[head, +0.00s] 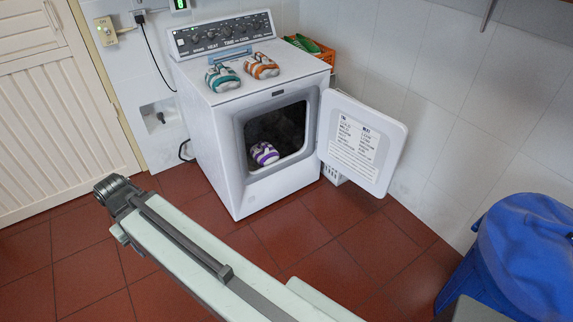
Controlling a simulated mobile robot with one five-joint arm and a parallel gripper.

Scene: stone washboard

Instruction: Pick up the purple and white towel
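The purple and white towel (264,154) is a small rolled bundle. It sits in the lower left of the round-cornered opening of the white dryer (222,175), near the front rim. The dryer door (362,143) stands wide open to the right. My arm reaches from the bottom of the head view toward the left, in front of the dryer and apart from the towel. No gripper fingers show, so my gripper is not in view.
A teal and white towel (222,78) and an orange and white towel (261,66) lie on the dryer top. An orange crate (326,53) is behind it. A blue covered bin (520,255) stands at right. Red tile floor (290,232) is clear before the dryer.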

